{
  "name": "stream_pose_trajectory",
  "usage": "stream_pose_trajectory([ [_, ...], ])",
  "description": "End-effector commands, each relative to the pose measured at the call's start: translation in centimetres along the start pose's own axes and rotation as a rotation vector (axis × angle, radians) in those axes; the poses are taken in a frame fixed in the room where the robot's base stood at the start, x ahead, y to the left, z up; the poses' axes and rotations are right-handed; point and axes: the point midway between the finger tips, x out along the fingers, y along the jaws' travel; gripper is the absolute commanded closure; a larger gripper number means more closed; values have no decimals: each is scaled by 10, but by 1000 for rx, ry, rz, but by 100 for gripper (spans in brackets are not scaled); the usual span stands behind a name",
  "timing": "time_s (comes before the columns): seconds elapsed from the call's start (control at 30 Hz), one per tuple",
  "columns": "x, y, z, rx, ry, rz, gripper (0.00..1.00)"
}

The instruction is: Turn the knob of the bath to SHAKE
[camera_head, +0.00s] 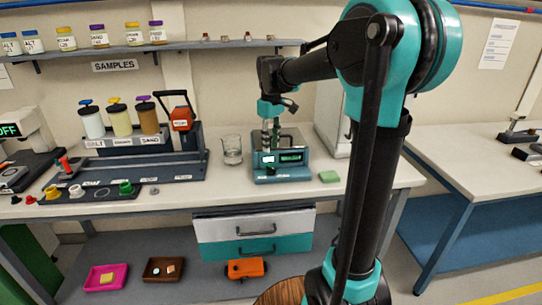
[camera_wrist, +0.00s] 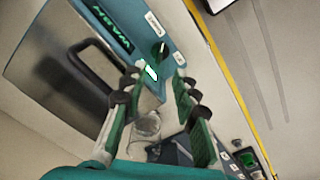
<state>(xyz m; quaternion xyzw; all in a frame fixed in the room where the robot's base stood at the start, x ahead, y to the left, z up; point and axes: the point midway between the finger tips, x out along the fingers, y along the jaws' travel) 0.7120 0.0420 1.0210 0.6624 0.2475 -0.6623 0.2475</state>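The bath (camera_head: 284,177) is a teal and grey box with a lit green display, on the bench in the head view. In the wrist view its lid with a dark handle and its teal front (camera_wrist: 179,22) show at a slant. The display (camera_wrist: 109,27) seems to read WARM. A small dark knob (camera_wrist: 159,53) sits on the front beside a bright lit patch. My gripper (camera_head: 270,146) points down over the bath's left front. In the wrist view my gripper (camera_wrist: 155,78) is open and empty, with the knob just beyond and between its fingertips. No contact is visible.
A rack with several jars (camera_head: 148,118) stands further left. The bench's front strip near the bath is clear.

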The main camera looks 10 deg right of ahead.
Motion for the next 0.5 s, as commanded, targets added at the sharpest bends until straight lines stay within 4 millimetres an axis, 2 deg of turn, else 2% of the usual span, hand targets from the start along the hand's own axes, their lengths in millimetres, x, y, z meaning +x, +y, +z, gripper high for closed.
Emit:
stream_pose_trajectory([
  [0.1, -17, 0, 0, 0, 0, 0, 71],
  [0.2, -26, 0, 0, 0, 0, 0, 71],
  [0.5, -31, 0, 0, 0, 0, 0, 71],
])
